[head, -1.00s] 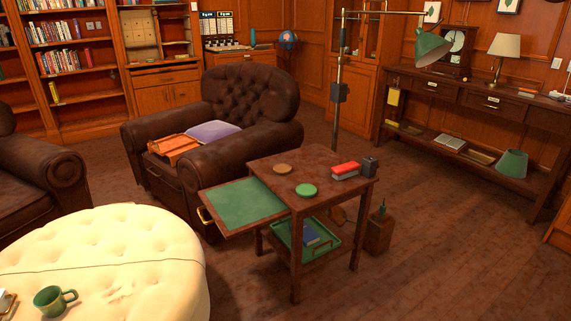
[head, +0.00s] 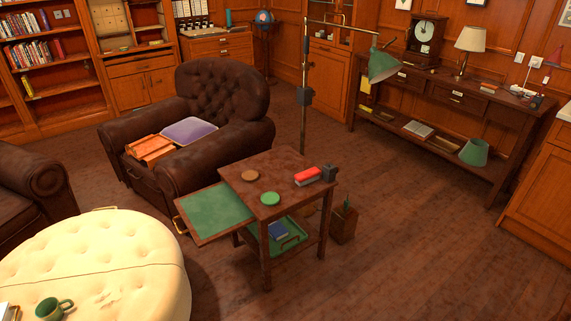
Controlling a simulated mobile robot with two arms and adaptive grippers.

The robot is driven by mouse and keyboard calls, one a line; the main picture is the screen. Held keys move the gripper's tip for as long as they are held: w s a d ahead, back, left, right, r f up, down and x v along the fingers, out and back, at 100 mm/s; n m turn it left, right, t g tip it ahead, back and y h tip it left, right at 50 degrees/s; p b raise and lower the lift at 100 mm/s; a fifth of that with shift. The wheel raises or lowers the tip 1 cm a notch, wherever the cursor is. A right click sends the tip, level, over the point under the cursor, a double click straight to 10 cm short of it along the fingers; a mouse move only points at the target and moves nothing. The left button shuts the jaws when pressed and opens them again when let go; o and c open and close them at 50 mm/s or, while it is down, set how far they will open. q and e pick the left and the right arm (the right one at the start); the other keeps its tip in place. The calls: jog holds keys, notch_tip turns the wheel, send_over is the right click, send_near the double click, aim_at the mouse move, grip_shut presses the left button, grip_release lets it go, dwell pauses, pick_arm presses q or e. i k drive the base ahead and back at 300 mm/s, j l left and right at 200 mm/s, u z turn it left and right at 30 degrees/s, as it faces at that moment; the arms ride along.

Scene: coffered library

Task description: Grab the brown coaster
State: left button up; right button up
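The brown coaster (head: 250,175) lies flat on the dark wooden side table (head: 285,164), near its back left edge. A green coaster (head: 270,199) lies on the same top, in front of it and to the right. The table's green-lined pull-out leaf (head: 215,212) sticks out to the left below the top. Neither of my grippers is in the head view.
A leather armchair (head: 212,117) stands behind left, a cream ottoman (head: 128,262) front left, a floor lamp (head: 304,125) behind. Floor (head: 420,240) to the right is clear.

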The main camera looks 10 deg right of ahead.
aim_at(251, 176)
jog(key=i+l+z, duration=0.55)
jog(key=i+z, duration=0.8)
jog(key=i+j+z, duration=0.2)
jog(key=i+z, duration=0.25)
jog(key=i+l, duration=0.1)
jog(key=i, duration=0.45)
jog(key=i+l+u, duration=0.1)
jog(key=i, duration=0.45)
jog(key=i+l, duration=0.1)
jog(key=i, duration=0.4)
jog(key=i+l+u, duration=0.1)
jog(key=i, duration=0.45)
jog(key=i+j+u, duration=0.2)
jog(key=i+u, duration=0.2)
jog(key=i+j+u, duration=0.1)
jog(key=i+u, duration=0.75)
jog(key=i+l+u, duration=0.2)
jog(key=i+u, duration=0.25)
jog(key=i+l+u, duration=0.25)
jog(key=u, duration=0.15)
